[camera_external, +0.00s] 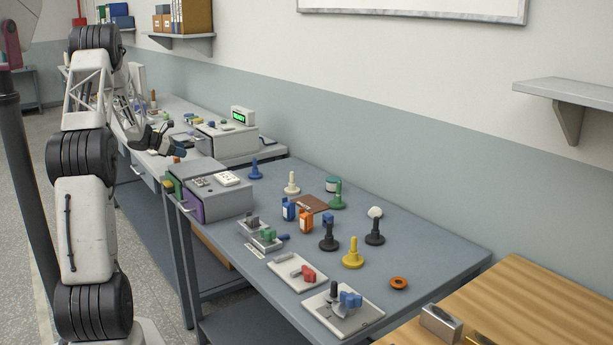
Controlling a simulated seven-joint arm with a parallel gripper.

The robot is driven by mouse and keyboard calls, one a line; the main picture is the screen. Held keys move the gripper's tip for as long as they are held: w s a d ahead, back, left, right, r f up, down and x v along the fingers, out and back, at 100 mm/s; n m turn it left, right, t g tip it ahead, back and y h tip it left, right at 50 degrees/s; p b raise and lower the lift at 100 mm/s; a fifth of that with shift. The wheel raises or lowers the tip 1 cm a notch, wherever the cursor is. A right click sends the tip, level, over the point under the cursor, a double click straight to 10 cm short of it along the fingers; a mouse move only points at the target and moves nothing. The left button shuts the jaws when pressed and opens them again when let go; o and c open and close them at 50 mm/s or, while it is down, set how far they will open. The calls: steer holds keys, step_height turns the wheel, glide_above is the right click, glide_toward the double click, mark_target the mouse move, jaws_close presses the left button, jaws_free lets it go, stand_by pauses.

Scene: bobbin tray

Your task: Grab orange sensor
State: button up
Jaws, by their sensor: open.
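An upright orange block (306,221) with a pale front stands on the grey table; it fits the orange sensor best, though I cannot read any label. A similar blue block (288,210) stands just left of it. A flat orange ring (399,283) lies apart at the right. My gripper (179,151) is open, at the far left over the farther bench, well away from the orange block. Its fingertips are small and dark in this view, and I see nothing held between them.
Close behind the orange block lie a brown mat (309,203) and a green peg (337,196). A black peg (329,238) and a yellow peg (353,254) stand to its right. A green-handled fixture (267,237) is left. A grey box (220,203) stands nearer my arm.

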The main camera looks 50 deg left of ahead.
mark_target(158, 156)
steer(key=s+a+f+n, duration=0.1)
steer(key=a, duration=0.1)
steer(key=s+a+f+y, duration=0.1)
steer(key=s+a, duration=0.1)
steer(key=a, duration=0.1)
steer(key=s+a+f+n, duration=0.1)
steer(key=s+a+f, duration=0.1)
steer(key=a, duration=0.1)
steer(key=shift+s+n+t, duration=0.1)
steer(key=shift+n+t, duration=0.2)
steer(key=shift+t, duration=0.1)
steer(key=shift+d, duration=0.1)
steer(key=shift+x, duration=1.25)
steer(key=shift+a+x, duration=0.1)
steer(key=shift+x, duration=1.2)
steer(key=shift+a+x, duration=0.15)
steer(key=shift+x, duration=1.15)
steer(key=shift+r, duration=0.1)
steer(key=shift+c, duration=0.3)
steer(key=c, duration=1)
